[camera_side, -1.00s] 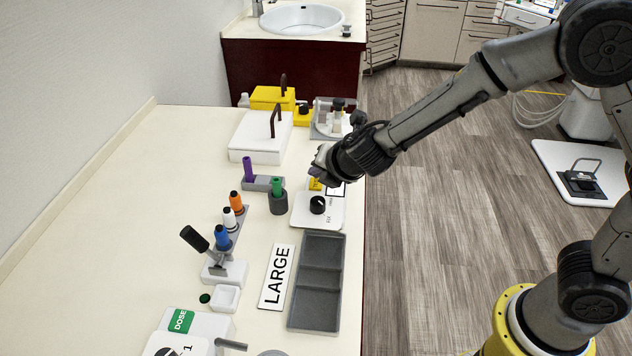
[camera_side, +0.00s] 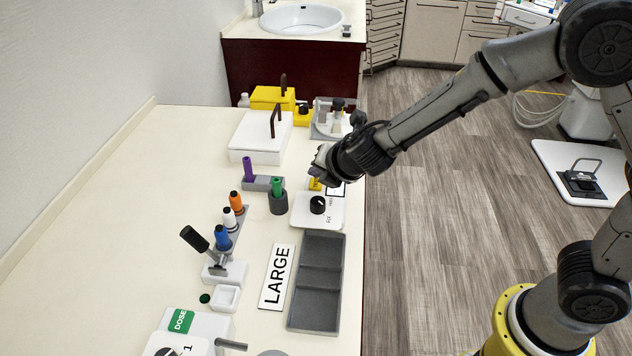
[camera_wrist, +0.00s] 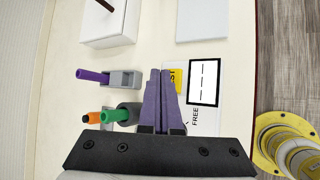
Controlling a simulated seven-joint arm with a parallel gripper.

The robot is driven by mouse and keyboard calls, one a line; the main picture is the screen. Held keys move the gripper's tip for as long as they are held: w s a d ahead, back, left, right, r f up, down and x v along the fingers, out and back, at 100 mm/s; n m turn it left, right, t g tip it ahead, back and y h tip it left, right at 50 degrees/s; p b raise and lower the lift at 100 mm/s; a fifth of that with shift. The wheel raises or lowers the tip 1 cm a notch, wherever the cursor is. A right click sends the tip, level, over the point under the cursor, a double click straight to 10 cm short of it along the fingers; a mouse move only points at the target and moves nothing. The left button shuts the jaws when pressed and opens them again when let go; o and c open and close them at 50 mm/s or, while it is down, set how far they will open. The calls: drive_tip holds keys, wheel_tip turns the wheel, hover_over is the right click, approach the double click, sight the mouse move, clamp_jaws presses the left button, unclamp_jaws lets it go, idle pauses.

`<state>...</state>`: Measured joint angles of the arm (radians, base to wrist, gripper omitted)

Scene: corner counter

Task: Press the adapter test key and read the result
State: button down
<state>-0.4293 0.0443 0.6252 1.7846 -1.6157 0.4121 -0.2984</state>
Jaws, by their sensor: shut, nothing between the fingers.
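The tester is a white box (camera_side: 304,217) with a black knob (camera_side: 318,205), near the counter's right edge. Its yellow key (camera_side: 315,184) shows partly below my gripper (camera_side: 320,170) in the side view. In the wrist view, the yellow key (camera_wrist: 177,80) bears letters ending in "ST", its left part hidden by the fingers. My gripper (camera_wrist: 160,72) is shut and empty, fingertips over the key's left side. I cannot tell whether they touch it. The black-framed white display (camera_wrist: 204,82) beside the key shows only dashes. "FREE" is printed near it.
A green-topped holder (camera_side: 278,200) and a purple piece in a grey block (camera_side: 263,183) stand left of the tester. A grey two-part tray (camera_side: 317,283) and a "LARGE" sign (camera_side: 277,277) lie in front. A white lidded box (camera_side: 260,138) is behind.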

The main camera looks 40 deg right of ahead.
sight(318, 186)
drive_tip(key=shift+f, duration=0.25)
drive_tip(key=shift+f, duration=0.2)
drive_tip(key=shift+f, duration=0.45)
idle(1.0)
drive_tip(key=shift+r, duration=0.85)
drive_tip(key=shift+r, duration=2.5)
